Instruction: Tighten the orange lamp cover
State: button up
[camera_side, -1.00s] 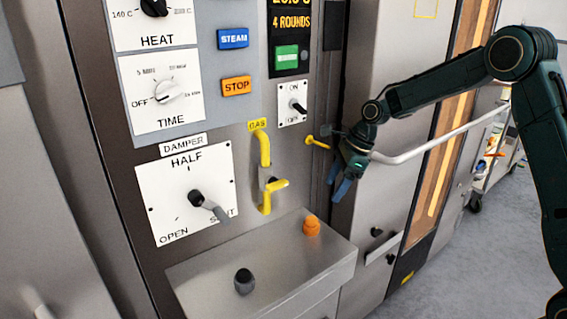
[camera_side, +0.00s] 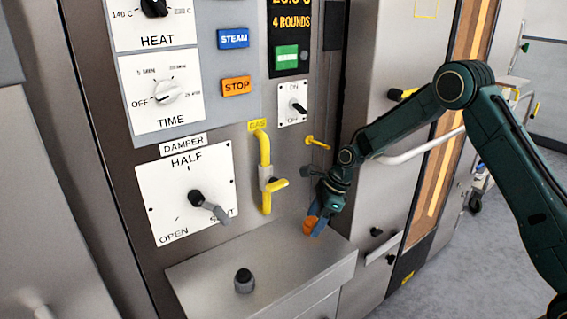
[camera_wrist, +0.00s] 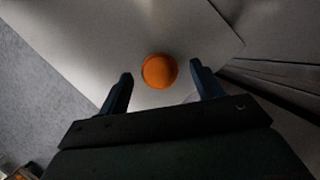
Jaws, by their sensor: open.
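The orange lamp cover (camera_side: 309,226) stands on the grey metal ledge (camera_side: 225,262), near its right back part. In the side view my gripper (camera_side: 317,222) is right at the cover, and its blue fingers hide part of it. In the wrist view the orange cover (camera_wrist: 159,71) shows as a round top, roughly centred between the two open fingertips (camera_wrist: 161,72). A gap is visible on both sides of it, so the fingers are not closed on it.
A dark knob (camera_side: 244,281) stands on the same ledge to the left. Yellow gas pipework with a handle (camera_side: 270,185) and a small yellow peg (camera_side: 317,142) are on the panel close behind my gripper. A long door handle (camera_side: 425,147) runs behind my arm.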

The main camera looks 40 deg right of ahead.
jog(key=shift+w+a+f, duration=0.1)
jog(key=shift+a+f, duration=0.1)
jog(key=shift+f, duration=0.35)
jog(key=shift+c, duration=0.3)
jog(key=c, duration=1.2)
jog(key=shift+a+m+t+h, duration=0.1)
jog(key=shift+m+t+h, duration=0.3)
jog(key=shift+m, duration=1.05)
jog(key=shift+m+t+h, duration=0.3)
jog(key=shift+m+h, duration=0.2)
jog(key=shift+m, duration=0.95)
jog(key=o, duration=1.2)
jog(key=shift+o, duration=0.6)
